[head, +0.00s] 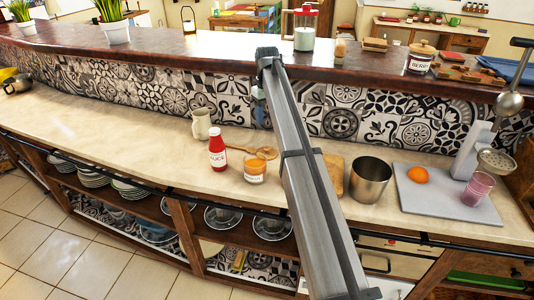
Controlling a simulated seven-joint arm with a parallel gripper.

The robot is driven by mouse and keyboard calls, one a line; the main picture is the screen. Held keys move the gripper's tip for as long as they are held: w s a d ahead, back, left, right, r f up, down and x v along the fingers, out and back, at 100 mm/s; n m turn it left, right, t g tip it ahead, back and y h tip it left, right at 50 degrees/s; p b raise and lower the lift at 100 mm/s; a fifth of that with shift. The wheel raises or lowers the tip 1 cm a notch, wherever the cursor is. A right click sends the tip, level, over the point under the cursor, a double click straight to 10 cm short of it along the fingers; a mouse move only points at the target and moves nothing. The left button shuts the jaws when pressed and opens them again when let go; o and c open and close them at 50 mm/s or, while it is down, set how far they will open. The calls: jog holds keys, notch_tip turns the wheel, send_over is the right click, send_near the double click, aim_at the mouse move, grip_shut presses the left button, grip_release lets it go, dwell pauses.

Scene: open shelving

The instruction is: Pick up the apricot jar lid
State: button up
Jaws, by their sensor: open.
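A small orange jar with a white label (255,170) stands on the pale counter, left of my arm. Its label is too small to read, and I cannot tell whether its orange top is a lid or the contents. A flat round brown piece (267,153) lies just behind it, at the end of a thin wooden handle; it looks like a spoon head. My arm crosses the middle of the view and reaches over the counter to the dark raised ledge. Its far end bends down behind the arm link, and I cannot make out the gripper fingers.
A red sauce bottle (217,148) and a cream jug (201,124) stand left of the orange jar. Right of my arm are a metal pot (370,180) and a grey board (447,199) with an orange fruit (418,174) and pink glass (478,188). A labelled jar (420,57) stands on the ledge.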

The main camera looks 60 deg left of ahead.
aim_at(267, 148)
notch_tip(267, 148, down, 13)
jog(key=shift+f, duration=0.2)
dwell(0.6)
grip_shut()
dwell(0.3)
